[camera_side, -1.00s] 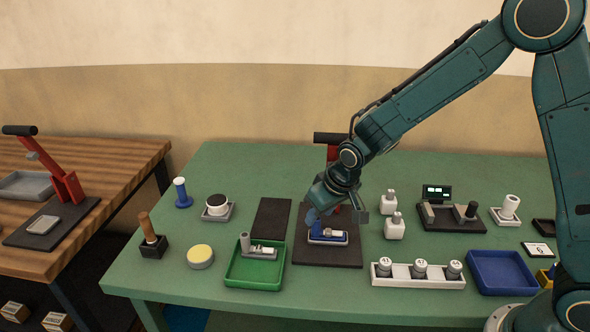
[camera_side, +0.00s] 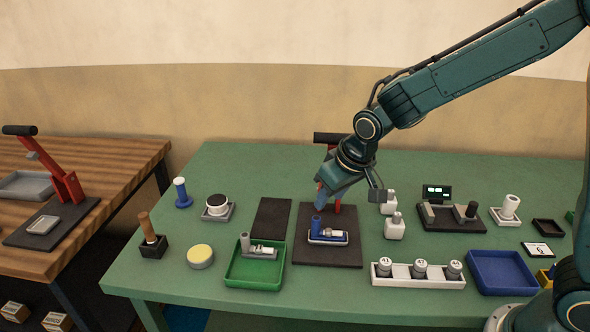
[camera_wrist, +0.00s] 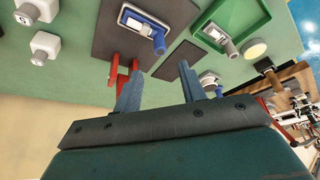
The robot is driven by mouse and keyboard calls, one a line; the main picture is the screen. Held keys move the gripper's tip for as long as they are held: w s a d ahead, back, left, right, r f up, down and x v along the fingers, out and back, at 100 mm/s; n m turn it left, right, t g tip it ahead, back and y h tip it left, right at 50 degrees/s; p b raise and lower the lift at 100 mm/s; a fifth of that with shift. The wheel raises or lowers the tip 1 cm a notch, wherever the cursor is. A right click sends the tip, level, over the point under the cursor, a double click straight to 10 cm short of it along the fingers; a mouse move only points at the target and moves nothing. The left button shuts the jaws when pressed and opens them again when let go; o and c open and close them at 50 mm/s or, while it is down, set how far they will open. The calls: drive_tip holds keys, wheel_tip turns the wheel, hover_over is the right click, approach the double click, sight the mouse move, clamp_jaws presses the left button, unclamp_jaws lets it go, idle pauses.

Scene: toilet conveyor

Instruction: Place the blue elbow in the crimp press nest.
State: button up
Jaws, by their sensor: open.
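The blue elbow (camera_side: 328,234) rests in the pale nest (camera_side: 313,242) on the dark base plate (camera_side: 328,254) of the crimp press. The elbow's one leg stands upright and a grey fitting is at its other end. The wrist view also shows the elbow (camera_wrist: 158,40) in the nest (camera_wrist: 127,14). My gripper (camera_wrist: 172,85) is open and empty, its two fingers apart. In the side view my gripper (camera_side: 321,201) is above and behind the elbow, clear of it. The red press lever (camera_side: 336,207) stands behind, partly hidden by my arm.
A green tray (camera_side: 233,279) with a grey elbow (camera_side: 246,243) stands left of the press. White bottles (camera_side: 395,227) stand close on the right. A white rack (camera_side: 398,282) with several capped jars and an empty blue tray (camera_side: 503,271) lie at the front right.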

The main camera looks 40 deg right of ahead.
idle(0.3)
drive_tip(key=s+d+r, duration=0.2)
drive_tip(key=s+r, duration=0.2)
drive_tip(key=s, duration=0.4)
drive_tip(key=s+d+r, duration=0.2)
drive_tip(key=s+r, duration=0.2)
drive_tip(key=s, duration=0.4)
drive_tip(key=s+d+r+t, duration=0.1)
drive_tip(key=s+r, duration=0.3)
drive_tip(key=s, duration=0.5)
drive_tip(key=shift+d+r, duration=0.15)
drive_tip(key=shift+d, duration=0.75)
